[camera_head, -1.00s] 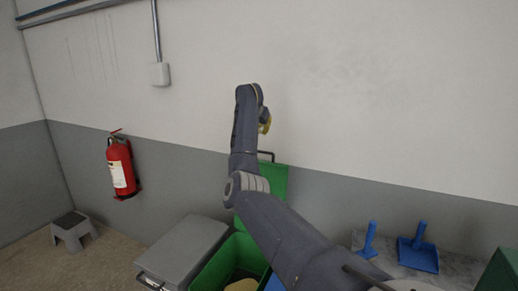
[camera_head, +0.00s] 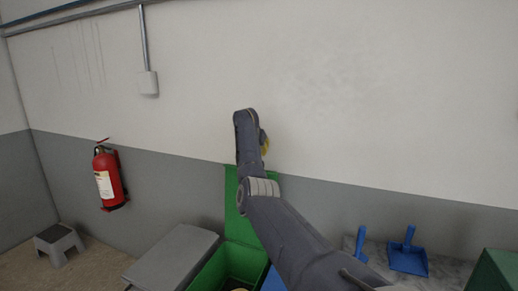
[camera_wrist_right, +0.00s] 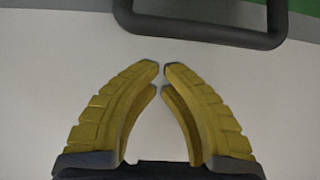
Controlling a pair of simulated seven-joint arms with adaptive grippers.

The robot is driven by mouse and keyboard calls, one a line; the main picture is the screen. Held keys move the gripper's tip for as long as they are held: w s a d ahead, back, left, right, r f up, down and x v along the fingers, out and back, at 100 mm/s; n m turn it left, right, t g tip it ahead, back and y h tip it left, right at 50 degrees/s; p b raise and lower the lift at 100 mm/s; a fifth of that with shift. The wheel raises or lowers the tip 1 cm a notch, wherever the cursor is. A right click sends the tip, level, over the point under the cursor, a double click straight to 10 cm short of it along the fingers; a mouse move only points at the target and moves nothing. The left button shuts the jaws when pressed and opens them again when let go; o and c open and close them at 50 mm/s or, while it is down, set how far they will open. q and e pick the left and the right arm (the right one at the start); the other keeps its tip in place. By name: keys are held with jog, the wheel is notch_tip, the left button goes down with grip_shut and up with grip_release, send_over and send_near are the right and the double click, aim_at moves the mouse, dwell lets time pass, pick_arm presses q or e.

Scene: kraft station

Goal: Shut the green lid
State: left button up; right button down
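The green lid (camera_head: 232,205) stands raised, close to upright, at the back of a green bin (camera_head: 212,272), whose mouth is open. My right arm crosses in front and hides much of the lid. My right gripper (camera_head: 265,143) is above the lid's top edge, its yellow fingers partly hidden by the arm. In the right wrist view the fingertips (camera_wrist_right: 159,69) nearly meet, with nothing between them. A dark handle (camera_wrist_right: 205,31) lies beyond the tips, apart from them, and a strip of the green lid (camera_wrist_right: 301,6) shows beside it. My left gripper is not in view.
A grey-lidded bin (camera_head: 172,258) stands left of the green one. A blue dustpan (camera_head: 408,258) and another blue tool (camera_head: 360,246) are at the right. A green object (camera_head: 497,272) is at the right edge. A fire extinguisher (camera_head: 110,180) hangs on the wall; a stool (camera_head: 58,243) stands far left.

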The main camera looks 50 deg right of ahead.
jog(key=shift+s+a+f, duration=0.15)
jog(key=shift+a+f, duration=0.05)
jog(key=shift+a, duration=0.35)
jog(key=shift+s+a+f, duration=0.15)
jog(key=shift+s+a, duration=0.05)
jog(key=shift+a, duration=0.3)
jog(key=shift+s+a+f, duration=0.15)
jog(key=shift+a+f, duration=0.05)
jog(key=shift+a, duration=0.35)
